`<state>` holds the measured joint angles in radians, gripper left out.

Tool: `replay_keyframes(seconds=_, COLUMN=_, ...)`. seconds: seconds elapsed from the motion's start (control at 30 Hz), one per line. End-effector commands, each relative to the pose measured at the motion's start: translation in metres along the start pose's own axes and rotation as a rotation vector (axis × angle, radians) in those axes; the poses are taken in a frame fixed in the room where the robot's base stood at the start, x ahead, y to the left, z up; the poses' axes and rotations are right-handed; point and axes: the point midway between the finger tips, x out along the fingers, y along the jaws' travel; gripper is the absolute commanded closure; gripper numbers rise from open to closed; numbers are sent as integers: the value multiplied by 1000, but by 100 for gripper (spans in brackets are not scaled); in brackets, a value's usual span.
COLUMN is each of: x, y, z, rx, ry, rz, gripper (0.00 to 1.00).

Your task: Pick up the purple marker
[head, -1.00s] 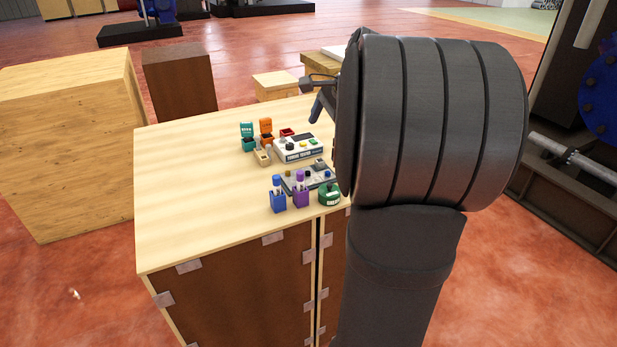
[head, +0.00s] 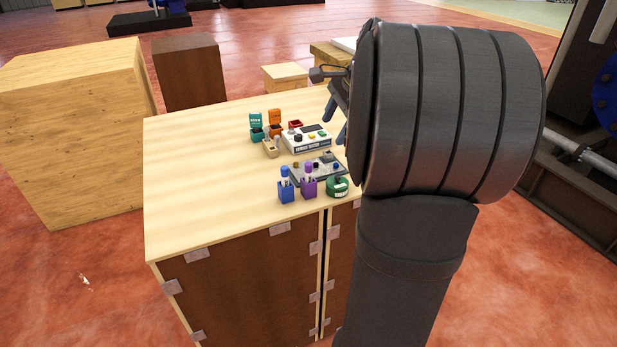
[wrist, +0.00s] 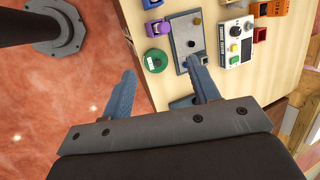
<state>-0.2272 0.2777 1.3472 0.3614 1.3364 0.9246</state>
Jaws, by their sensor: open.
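The purple marker (head: 309,168) stands upright in a small purple holder (head: 309,188) near the table's front edge, between the blue holder and the green round container. In the wrist view the purple holder (wrist: 158,28) shows near the top; I cannot clearly make out the marker there. My gripper (wrist: 161,65) is open and empty, its two blue-grey fingers spread wide. In the head view the gripper (head: 334,121) is mostly hidden behind my arm, above the table and behind the marker, apart from it.
A blue marker in a blue holder (head: 286,190) stands close left of the purple one. The green container (head: 337,187) is close right. A grey panel (head: 329,171), a white tester box (head: 307,141) and small coloured boxes lie behind. The table's left part (head: 195,180) is clear.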

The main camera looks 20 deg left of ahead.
Motion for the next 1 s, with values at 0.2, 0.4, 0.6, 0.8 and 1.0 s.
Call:
replay_keyframes(seconds=0.2, x=0, y=0, z=0, rx=0, ry=0, rz=0, gripper=56)
replay_keyframes(seconds=0.4, x=1, y=-2, z=1, rx=-51, ry=1, rz=9, gripper=56)
replay_keyframes(seconds=0.6, x=5, y=-12, z=6, rx=-401, ry=2, rz=70, gripper=56)
replay_keyframes(seconds=0.8, x=10, y=-25, z=13, rx=-882, ry=-22, rz=157, gripper=56)
replay_keyframes(seconds=1.0, x=14, y=-38, z=20, rx=-1356, ry=-79, rz=244, gripper=56)
